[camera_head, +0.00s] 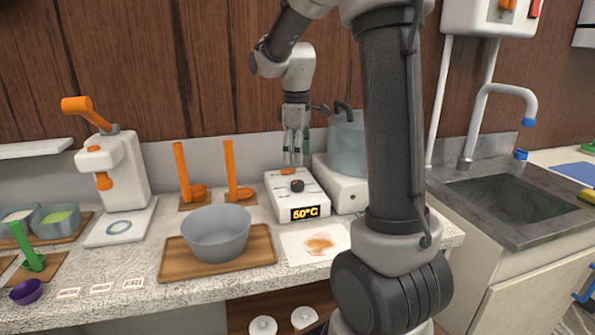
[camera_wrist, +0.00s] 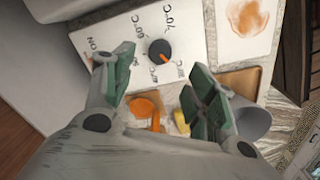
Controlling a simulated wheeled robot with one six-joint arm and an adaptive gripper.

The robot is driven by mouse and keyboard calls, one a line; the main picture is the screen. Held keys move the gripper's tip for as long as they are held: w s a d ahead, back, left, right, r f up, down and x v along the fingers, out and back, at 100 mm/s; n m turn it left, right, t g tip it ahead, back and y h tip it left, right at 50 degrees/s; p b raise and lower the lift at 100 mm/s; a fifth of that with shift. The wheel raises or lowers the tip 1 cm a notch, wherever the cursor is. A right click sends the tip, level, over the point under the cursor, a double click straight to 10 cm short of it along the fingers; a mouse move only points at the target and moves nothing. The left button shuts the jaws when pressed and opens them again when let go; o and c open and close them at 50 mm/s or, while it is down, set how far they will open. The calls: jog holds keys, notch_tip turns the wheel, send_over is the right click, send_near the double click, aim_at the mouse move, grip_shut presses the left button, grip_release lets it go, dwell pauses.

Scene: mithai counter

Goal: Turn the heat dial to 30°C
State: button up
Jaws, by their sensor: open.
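The heat dial (camera_wrist: 157,49) is a round black knob with an orange pointer mark, on top of a white control box (camera_head: 308,207). In the wrist view the mark points to the lower right, and temperature labels surround the dial. The dial also shows in the head view (camera_head: 297,186). The box's front display (camera_head: 304,213) reads 50°C in orange. My gripper (camera_head: 295,158) points down above the back of the box. Its green fingers (camera_wrist: 161,76) are spread and empty, and the dial lies beyond their tips. The left finger partly covers the labelled panel.
A large grey pot (camera_head: 347,145) stands close on the right of the box. Two orange ladles (camera_head: 238,180) stand on the left. A grey bowl (camera_head: 216,232) on a wooden tray and a stained white sheet (camera_head: 316,243) lie in front.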

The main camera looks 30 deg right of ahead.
jog(key=shift+s+a+r, duration=0.1)
jog(key=shift+r, duration=1.6)
